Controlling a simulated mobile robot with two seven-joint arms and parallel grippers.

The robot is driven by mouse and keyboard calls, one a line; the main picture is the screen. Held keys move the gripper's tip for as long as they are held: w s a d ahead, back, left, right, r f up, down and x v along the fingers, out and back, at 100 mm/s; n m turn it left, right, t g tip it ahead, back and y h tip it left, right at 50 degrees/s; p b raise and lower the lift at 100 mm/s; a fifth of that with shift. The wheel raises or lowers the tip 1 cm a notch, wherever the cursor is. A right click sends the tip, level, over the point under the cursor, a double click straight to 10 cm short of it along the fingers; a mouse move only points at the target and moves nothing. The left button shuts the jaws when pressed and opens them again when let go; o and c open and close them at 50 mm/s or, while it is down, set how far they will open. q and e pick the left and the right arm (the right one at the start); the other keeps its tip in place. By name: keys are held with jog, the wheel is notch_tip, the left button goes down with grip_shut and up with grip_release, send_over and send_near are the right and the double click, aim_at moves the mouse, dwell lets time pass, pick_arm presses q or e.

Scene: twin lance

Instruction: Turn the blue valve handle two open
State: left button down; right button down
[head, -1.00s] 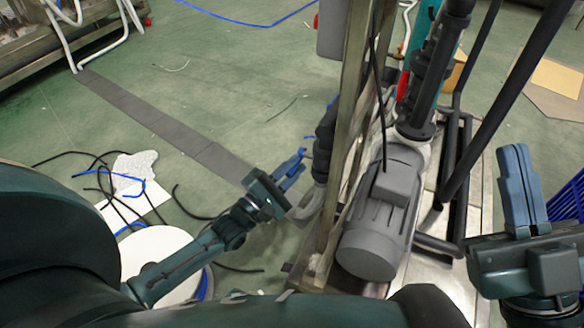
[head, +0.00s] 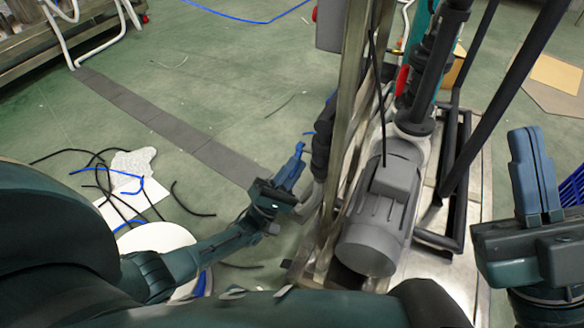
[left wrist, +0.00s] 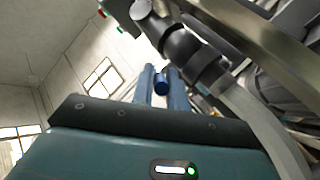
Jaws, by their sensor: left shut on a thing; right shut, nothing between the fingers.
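The blue valve handle (left wrist: 161,83) shows in the left wrist view as a short, dark blue rounded piece between my two blue fingers. My left gripper (head: 291,170) is shut on it, beside the dark pipe (head: 322,145) at the left side of the pump frame. The same gripper shows in the left wrist view (left wrist: 162,90). In the head view the handle is hard to tell apart from the blue fingers. My right gripper (head: 527,165) is shut and empty, fingers together and pointing up, to the right of the pump.
A grey motor (head: 378,215) and upright metal posts stand just right of my left gripper. Slanted black pipes (head: 500,110) lie between the motor and my right gripper. Loose black and blue cables and a white round object (head: 155,240) are on the floor at left.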

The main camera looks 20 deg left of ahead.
dwell(0.6)
pick_arm(q)
jog(key=c, duration=1.4)
grip_release()
